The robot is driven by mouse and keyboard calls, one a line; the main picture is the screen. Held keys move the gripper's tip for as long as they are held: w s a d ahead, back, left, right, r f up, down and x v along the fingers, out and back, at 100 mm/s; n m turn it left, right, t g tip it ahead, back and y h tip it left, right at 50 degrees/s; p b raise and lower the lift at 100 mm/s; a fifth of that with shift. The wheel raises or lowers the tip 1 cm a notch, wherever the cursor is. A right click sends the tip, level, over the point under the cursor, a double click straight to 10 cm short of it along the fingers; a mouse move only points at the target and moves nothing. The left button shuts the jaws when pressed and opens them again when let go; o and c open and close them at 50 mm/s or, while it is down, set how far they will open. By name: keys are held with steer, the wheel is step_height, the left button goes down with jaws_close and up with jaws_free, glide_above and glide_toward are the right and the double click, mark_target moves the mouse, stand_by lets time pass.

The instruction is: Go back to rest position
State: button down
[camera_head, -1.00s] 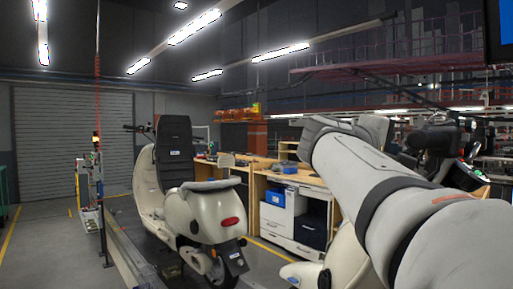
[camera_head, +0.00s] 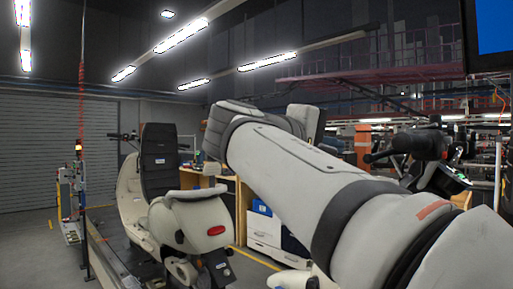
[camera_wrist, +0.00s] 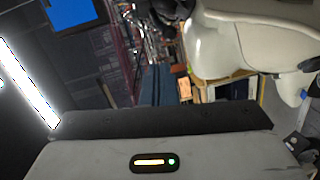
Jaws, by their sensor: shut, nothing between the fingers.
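My arm (camera_head: 290,180) reaches across the right half of the head view, bent at an elbow near the middle. My gripper's fingers do not show in either view; in the head view the arm's far end is hidden behind its own links. In the wrist view a grey housing of mine with a small lit indicator fills the bottom.
A second scooter's handlebar (camera_head: 425,145) shows behind my arm at the right. Wooden workbenches with drawers (camera_head: 264,230) stand behind the arm. A slim post with equipment (camera_head: 70,200) stands left of the conveyor. Open floor lies at the far left, before a shutter (camera_head: 50,150).

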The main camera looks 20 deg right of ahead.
steer(key=shift+a, duration=0.1)
stand_by(0.4)
steer(key=w+a+f+n+y, duration=0.15)
steer(key=f+y, duration=0.25)
steer(key=f, duration=0.9)
steer(key=s+a+f+n+y, duration=0.1)
steer(key=a+f+y, duration=0.25)
steer(key=f, duration=0.85)
steer(key=s+a+f+m+g+y, duration=0.1)
steer(key=s+a+f+y, duration=0.1)
steer(key=f, duration=0.5)
steer(key=s+a+f+m+y, duration=0.2)
steer(key=s+a+f+y, duration=0.1)
steer(key=f, duration=0.4)
steer(key=s+a+f+m+g+y, duration=0.1)
steer(key=s+a+f+y, duration=0.2)
steer(key=f, duration=0.5)
steer(key=shift+s+a+g, duration=0.3)
steer(key=shift+s+a, duration=0.15)
steer(key=shift+a, duration=0.65)
steer(key=shift+m+y, duration=0.25)
